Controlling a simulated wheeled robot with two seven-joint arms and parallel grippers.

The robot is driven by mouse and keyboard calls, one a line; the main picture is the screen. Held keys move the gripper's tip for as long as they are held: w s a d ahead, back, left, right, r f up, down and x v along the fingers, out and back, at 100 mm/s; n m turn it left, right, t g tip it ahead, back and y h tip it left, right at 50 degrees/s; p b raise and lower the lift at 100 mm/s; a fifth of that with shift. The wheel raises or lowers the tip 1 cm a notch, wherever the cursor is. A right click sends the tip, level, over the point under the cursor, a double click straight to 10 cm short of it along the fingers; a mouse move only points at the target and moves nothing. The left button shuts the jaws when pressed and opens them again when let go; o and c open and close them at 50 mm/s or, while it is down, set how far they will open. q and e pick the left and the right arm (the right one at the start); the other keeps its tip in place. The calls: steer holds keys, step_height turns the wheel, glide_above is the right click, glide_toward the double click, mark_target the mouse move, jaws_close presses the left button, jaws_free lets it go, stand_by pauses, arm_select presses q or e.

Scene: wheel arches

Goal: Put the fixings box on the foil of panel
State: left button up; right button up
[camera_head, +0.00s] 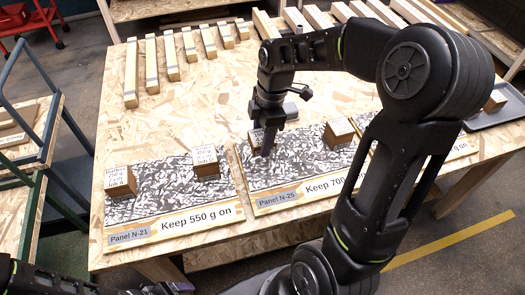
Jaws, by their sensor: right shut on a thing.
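My right gripper (267,149) points down over the left part of the foil of Panel N-25 (286,175). A similar box (206,162) sits on that foil's right part. Another box (338,134) sits on the right of Panel N-25. My left gripper is not in view.
The chipboard table (225,92) carries a row of wooden battens (172,58) along its back. A third panel (463,147) is partly hidden behind my right arm. A dark tray (497,108) lies at the right.

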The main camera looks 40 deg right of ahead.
steer(key=shift+f, duration=0.95)
steer(key=shift+f, duration=1.85)
steer(key=shift+f, duration=0.1)
steer(key=shift+f, duration=0.15)
steer(key=o, duration=1.5)
steer(key=r, duration=0.4)
steer(key=d+r, duration=0.1)
steer(key=r, duration=0.7)
steer(key=shift+s+d+r, duration=0.2)
steer(key=shift+s+d, duration=0.1)
steer(key=shift+d, duration=0.05)
